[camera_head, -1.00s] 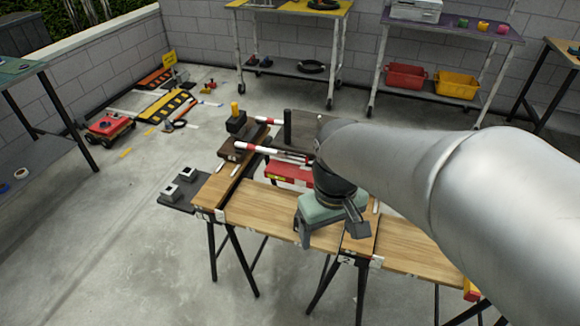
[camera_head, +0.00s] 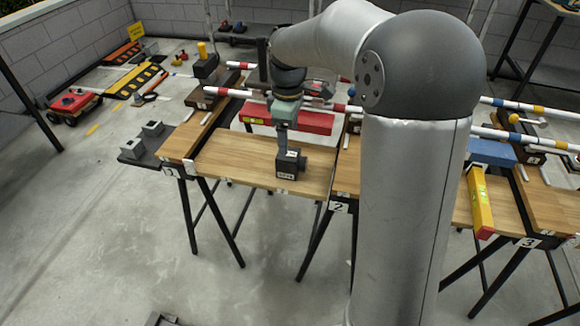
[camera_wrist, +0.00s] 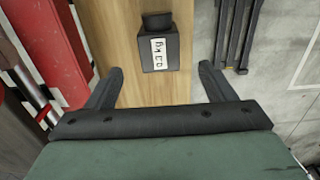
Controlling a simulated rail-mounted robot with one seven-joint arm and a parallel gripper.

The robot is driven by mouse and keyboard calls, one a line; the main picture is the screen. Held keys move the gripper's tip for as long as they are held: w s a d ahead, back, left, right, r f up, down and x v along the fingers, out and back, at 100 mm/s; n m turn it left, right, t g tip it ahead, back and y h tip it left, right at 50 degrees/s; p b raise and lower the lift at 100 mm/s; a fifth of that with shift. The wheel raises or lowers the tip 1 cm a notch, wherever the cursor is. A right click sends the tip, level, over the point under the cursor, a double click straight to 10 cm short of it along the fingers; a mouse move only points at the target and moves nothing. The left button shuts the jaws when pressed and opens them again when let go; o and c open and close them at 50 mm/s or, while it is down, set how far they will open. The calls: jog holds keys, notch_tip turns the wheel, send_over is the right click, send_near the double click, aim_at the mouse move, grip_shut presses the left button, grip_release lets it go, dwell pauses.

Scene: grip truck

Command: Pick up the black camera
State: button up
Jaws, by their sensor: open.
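The black camera (camera_head: 291,165) is a small dark box with a white label. It stands on the wooden bench top (camera_head: 235,165), near its front edge. My gripper (camera_head: 285,140) points down right above or at the camera; the gap between them is hard to judge in the head view. In the wrist view the camera (camera_wrist: 160,52), with a round black part on it, lies just past my open fingertips (camera_wrist: 161,70). It sits midway between the two fingers, with bench on either side. Nothing is between the fingers.
Red-and-white poles (camera_head: 230,92) run across the back of the bench. A dark block with a yellow knob (camera_head: 205,66) stands at the left.

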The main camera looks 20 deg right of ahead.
aim_at(290, 153)
jog(key=f+b, duration=0.1)
jog(key=f, duration=0.3)
jog(key=f+b, duration=0.1)
jog(key=f, duration=0.4)
jog(key=shift+s+d, duration=0.1)
jog(key=shift+d, duration=0.1)
jog(key=shift+c, duration=0.3)
jog(key=c, duration=1.2)
jog(key=shift+r, duration=0.1)
